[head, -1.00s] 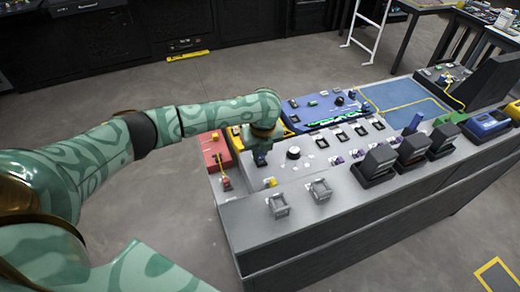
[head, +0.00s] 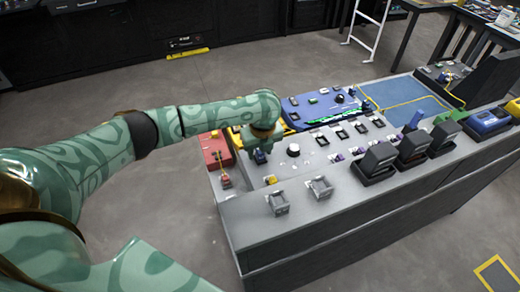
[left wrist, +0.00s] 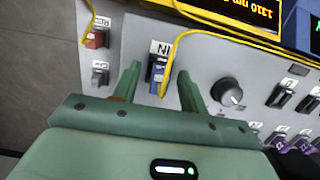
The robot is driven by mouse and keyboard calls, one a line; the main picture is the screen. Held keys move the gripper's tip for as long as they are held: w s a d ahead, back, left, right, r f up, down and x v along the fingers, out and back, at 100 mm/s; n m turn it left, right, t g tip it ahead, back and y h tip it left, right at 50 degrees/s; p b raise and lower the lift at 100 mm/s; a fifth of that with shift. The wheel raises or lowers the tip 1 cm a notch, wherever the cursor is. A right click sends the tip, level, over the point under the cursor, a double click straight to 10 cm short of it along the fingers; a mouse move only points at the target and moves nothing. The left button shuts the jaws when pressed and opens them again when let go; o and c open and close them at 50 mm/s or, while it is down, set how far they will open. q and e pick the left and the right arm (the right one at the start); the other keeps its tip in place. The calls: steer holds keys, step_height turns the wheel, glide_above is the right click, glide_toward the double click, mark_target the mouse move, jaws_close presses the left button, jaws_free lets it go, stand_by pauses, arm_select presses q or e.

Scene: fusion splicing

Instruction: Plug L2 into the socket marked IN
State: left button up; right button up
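A blue plug (left wrist: 155,86) with a yellow cable sits at the dark socket under the IN label (left wrist: 160,47), which reads upside down in the left wrist view. It appears to be in the socket; its depth and any L2 mark cannot be read. My left gripper (left wrist: 158,84) is open, with one finger on each side of the plug and gaps between. In the head view my left gripper (head: 261,147) is just above the blue plug (head: 260,157) at the left part of the grey console (head: 240,209). My right gripper is not in view.
A red plug (left wrist: 97,38) and a grey connector (left wrist: 100,75) are left of the plug in the left wrist view. A black knob (left wrist: 229,93) and several switches are to the right. The yellow cable (left wrist: 240,37) runs toward a yellow display unit (left wrist: 247,11).

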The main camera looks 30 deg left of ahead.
arm_select(q)
steer(key=shift+r, duration=0.1)
step_height(320, 180, up, 16)
steer(key=s+d+p, duration=0.1)
steer(key=d+p, duration=0.1)
steer(key=p, duration=0.4)
steer(key=shift+s, duration=0.35)
